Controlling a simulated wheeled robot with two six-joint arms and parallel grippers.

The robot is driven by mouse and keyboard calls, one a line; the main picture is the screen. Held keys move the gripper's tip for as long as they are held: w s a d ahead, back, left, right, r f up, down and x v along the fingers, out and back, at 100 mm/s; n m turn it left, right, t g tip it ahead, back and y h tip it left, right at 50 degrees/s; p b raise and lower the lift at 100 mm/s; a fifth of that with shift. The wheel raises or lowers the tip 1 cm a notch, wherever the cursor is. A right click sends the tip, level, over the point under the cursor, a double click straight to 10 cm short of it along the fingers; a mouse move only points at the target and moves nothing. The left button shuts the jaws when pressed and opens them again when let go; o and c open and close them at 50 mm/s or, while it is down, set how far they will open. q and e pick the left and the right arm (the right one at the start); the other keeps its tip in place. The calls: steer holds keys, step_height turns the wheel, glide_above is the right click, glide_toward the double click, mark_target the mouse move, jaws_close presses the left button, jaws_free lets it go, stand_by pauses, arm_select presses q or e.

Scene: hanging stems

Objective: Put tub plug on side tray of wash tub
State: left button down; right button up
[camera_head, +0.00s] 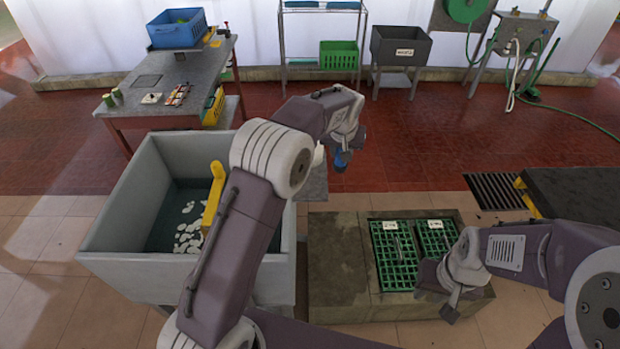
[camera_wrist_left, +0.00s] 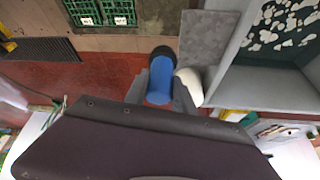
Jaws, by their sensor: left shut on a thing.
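My left gripper (camera_head: 347,157) is shut on the tub plug (camera_head: 341,161), a blue piece. In the left wrist view the plug (camera_wrist_left: 161,78) sits between both fingers, with a black end pointing away from me. The grey wash tub (camera_head: 120,229) holds dark water and pale floating pieces. Its side tray (camera_head: 314,184) is a flat grey slab on the tub's right, partly hidden by my left arm. In the left wrist view the side tray (camera_wrist_left: 208,38) lies just beyond and right of the plug. My right gripper (camera_head: 452,303) is beside the green grates; its finger gap is unclear.
A white rounded thing (camera_wrist_left: 188,84) is close beside the plug and the tray. A yellow handle (camera_head: 213,195) stands at the tub. A stone block (camera_head: 335,265) with green grates (camera_head: 395,262) is at front right.

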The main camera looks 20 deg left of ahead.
arm_select(q)
steer(key=a+f, duration=0.6)
steer(key=a+f+p, duration=0.1)
steer(key=a+f, duration=0.2)
steer(key=shift+w+a+f, duration=0.1)
steer(key=shift+w+a, duration=0.1)
steer(key=shift+w, duration=0.1)
steer(key=shift+w+f, duration=0.1)
steer(key=shift+f, duration=0.25)
steer(key=shift+f, duration=0.1)
steer(key=c, duration=1.1)
jaws_free()
steer(key=shift+o, duration=0.2)
